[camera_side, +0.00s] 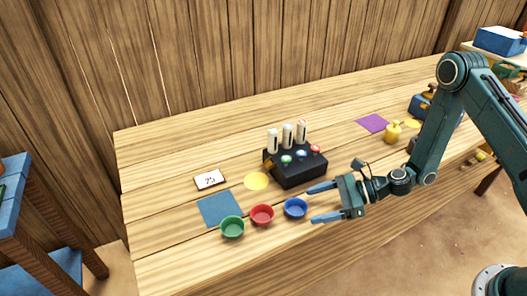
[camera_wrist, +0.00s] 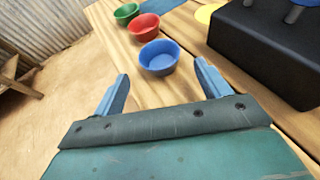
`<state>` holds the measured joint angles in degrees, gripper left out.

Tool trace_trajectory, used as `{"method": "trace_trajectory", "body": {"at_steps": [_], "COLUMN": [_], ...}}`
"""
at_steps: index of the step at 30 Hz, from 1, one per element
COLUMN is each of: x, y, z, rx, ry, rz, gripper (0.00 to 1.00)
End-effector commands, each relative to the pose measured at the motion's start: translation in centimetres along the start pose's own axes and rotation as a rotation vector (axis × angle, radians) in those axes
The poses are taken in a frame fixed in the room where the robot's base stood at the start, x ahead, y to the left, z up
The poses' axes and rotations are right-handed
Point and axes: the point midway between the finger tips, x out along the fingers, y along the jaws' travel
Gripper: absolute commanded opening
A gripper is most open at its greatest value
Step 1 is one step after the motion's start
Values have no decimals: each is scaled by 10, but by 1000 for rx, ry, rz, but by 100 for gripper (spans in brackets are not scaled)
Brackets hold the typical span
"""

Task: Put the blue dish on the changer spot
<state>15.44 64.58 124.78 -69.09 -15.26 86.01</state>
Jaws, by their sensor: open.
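The blue dish (camera_side: 295,209) is a small round bowl standing upright near the table's front edge, at the right end of a row of dishes. It looks empty in the wrist view (camera_wrist: 158,60). My gripper (camera_side: 312,205) is open, its two blue fingers pointing at the blue dish from the right. In the wrist view the dish lies just ahead of and between the fingertips (camera_wrist: 162,78), not held. A black box with three upright white tubes and coloured buttons (camera_side: 297,170) stands behind the dish. A yellow round spot (camera_side: 256,181) lies left of this box. No mark names the changer spot.
A red dish (camera_side: 262,215) and a green dish (camera_side: 232,228) stand left of the blue one. A blue square mat (camera_side: 220,209) and a card reading 25 (camera_side: 209,180) lie behind them. A purple mat (camera_side: 372,123) and a yellow bottle-like object (camera_side: 392,133) are farther right.

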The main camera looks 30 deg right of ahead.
Motion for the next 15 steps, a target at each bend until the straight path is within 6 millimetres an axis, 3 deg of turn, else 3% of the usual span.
{"method": "trace_trajectory", "body": {"at_steps": [15], "x": [46], "y": [0], "z": [2], "rx": [-1], "ry": [0], "rz": [1], "gripper": [76]}}
